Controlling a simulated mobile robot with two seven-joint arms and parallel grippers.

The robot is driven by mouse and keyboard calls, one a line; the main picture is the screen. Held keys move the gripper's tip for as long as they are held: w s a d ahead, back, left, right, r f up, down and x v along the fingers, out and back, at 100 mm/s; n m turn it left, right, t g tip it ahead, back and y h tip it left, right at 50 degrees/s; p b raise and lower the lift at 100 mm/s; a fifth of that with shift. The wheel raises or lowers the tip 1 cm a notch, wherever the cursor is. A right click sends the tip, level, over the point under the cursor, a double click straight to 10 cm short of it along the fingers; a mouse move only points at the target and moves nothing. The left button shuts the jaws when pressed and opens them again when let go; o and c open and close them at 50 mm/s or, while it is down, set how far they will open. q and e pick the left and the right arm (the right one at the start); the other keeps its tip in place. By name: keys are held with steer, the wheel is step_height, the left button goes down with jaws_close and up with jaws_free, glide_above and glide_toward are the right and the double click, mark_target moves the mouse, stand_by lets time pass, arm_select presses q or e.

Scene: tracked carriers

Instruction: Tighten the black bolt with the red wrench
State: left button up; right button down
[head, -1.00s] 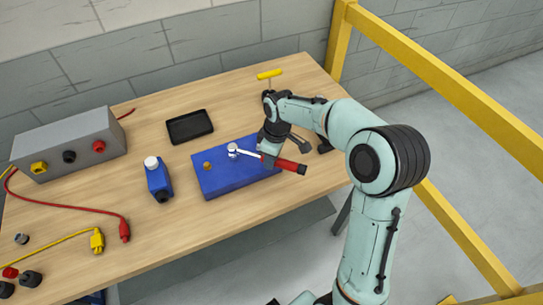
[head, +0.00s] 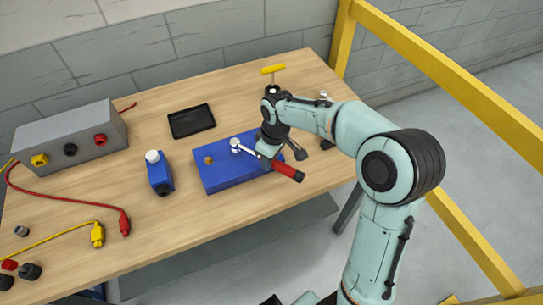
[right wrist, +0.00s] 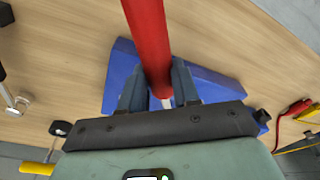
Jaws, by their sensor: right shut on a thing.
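The red wrench (head: 288,171) has a red handle and a silver shaft. My right gripper (head: 272,157) is shut on it, just over the right part of the blue block (head: 225,178). The wrench's pale head (head: 236,145) is at the back of the block's top; I cannot tell whether it is around a bolt. No black bolt can be made out there. A small brass-coloured bolt (head: 208,160) stands on the block's left part. In the right wrist view the red handle (right wrist: 148,35) runs between the fingers, over the block (right wrist: 215,88). My left gripper is not in view.
A grey box with coloured sockets (head: 70,140) and cables are at the left. A yellow-handled tool (head: 272,69) is at the back. A yellow rail (head: 440,97) runs at the right.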

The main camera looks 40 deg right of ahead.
steer(key=shift+a, duration=0.1)
steer(key=shift+s+a+m, duration=0.15)
steer(key=shift+a+m, duration=0.35)
steer(key=shift+m, duration=0.1)
steer(key=shift+s+a+m+b, duration=0.15)
steer(key=shift+a+m+b, duration=0.3)
steer(key=shift+a+m, duration=0.2)
steer(key=shift+a+m, duration=0.45)
steer(key=shift+a, duration=0.15)
stand_by(0.3)
